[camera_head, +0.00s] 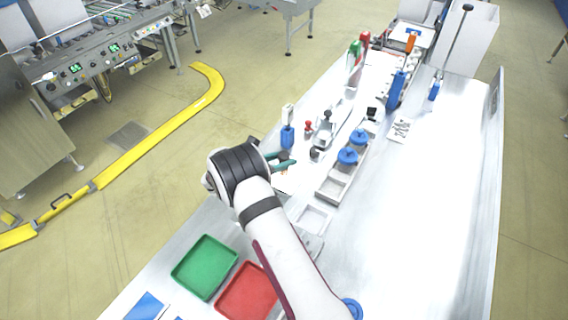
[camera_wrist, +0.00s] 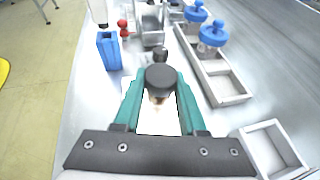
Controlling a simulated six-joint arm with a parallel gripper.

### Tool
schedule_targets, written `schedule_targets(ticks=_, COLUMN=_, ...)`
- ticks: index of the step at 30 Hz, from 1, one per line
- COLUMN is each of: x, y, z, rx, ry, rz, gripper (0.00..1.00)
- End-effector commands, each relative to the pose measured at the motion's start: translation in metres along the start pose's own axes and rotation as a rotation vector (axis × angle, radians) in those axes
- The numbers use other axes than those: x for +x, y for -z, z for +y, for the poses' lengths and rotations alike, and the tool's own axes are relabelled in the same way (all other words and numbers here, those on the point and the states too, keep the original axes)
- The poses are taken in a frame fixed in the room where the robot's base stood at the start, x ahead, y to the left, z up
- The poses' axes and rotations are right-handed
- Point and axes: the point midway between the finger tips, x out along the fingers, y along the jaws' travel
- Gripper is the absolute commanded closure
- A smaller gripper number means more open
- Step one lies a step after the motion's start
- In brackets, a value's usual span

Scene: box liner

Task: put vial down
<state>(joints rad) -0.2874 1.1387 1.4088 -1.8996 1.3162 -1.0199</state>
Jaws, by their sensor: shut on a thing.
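My gripper (camera_wrist: 155,100) has teal fingers and is shut on a vial with a dark round cap (camera_wrist: 160,78). The vial stands between the fingertips in the wrist view, its lower part largely hidden below the cap. In the head view my gripper (camera_head: 283,161) is over the left side of the white table, left of the grey compartment tray (camera_head: 329,188). I cannot tell whether the vial touches the surface below. The tray also shows in the wrist view (camera_wrist: 228,88), to the right of the fingers, with an empty near compartment.
Two blue-topped jars (camera_wrist: 213,38) stand in the tray's farther compartments. A blue holder (camera_wrist: 109,50) stands left of my gripper, with a red piece (camera_wrist: 124,28) behind it. A small empty tray (camera_wrist: 270,148) lies near right. Green (camera_head: 205,266) and red trays (camera_head: 247,292) lie at the near end.

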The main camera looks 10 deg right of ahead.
Motion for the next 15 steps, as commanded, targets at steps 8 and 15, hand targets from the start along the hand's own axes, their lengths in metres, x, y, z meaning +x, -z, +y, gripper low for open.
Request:
schedule_targets(ticks=8, x=0.008, y=0.018, z=0.000, rx=0.001, ry=-0.001, rz=-0.001, gripper=1.00)
schedule_targets(ticks=15, x=0.009, y=0.020, z=-0.001, rx=0.001, ry=-0.001, rz=-0.001, gripper=0.53)
